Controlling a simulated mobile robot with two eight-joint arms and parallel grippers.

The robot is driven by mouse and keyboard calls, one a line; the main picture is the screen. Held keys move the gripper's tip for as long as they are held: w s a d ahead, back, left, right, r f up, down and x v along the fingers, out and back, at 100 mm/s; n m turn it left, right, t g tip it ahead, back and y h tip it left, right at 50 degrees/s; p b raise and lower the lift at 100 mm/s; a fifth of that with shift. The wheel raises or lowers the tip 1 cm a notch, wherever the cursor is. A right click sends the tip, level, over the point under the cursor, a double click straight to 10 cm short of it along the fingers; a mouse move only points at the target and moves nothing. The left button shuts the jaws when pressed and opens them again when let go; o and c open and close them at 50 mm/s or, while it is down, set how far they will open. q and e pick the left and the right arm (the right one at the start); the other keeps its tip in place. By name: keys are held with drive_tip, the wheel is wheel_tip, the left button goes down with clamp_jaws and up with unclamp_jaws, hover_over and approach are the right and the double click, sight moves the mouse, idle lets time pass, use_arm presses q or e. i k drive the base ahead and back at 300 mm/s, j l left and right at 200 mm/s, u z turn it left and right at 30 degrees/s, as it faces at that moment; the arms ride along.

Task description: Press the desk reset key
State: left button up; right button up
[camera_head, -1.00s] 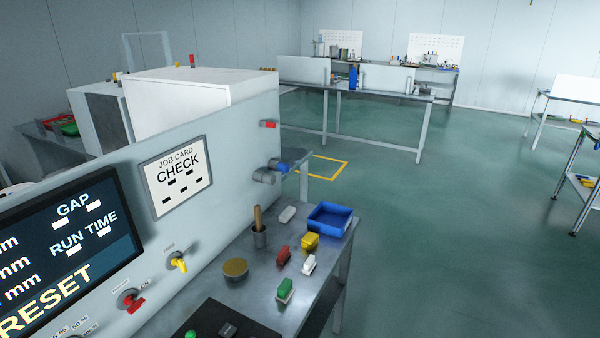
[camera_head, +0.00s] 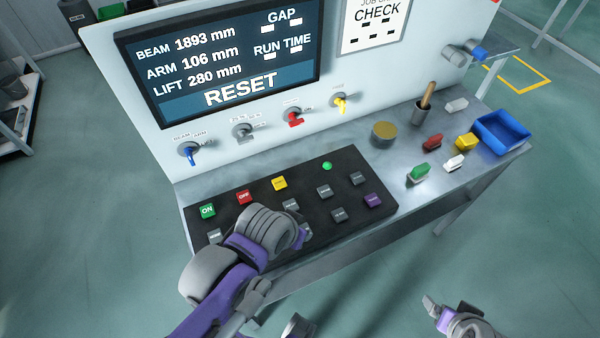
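The black desk key panel (camera_head: 345,205) lies on the metal desk below the screen. It carries a green ON key (camera_head: 207,210), a red OFF key (camera_head: 244,196), a yellow key (camera_head: 279,183), several grey keys and a purple key (camera_head: 373,200). The small labels are too blurred to tell which is the reset key. My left gripper (camera_head: 304,236) is over the panel's front edge, its wrist hiding part of the lower row; whether it touches a key I cannot tell. My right gripper (camera_head: 432,304) is in front of the desk, over the floor, apart from everything.
The screen (camera_head: 225,65) reads RESET below beam, arm and lift values. Several coloured knobs, one red (camera_head: 293,118), line the upright panel.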

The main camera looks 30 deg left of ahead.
sight(279, 182)
drive_tip(key=u, duration=1.2)
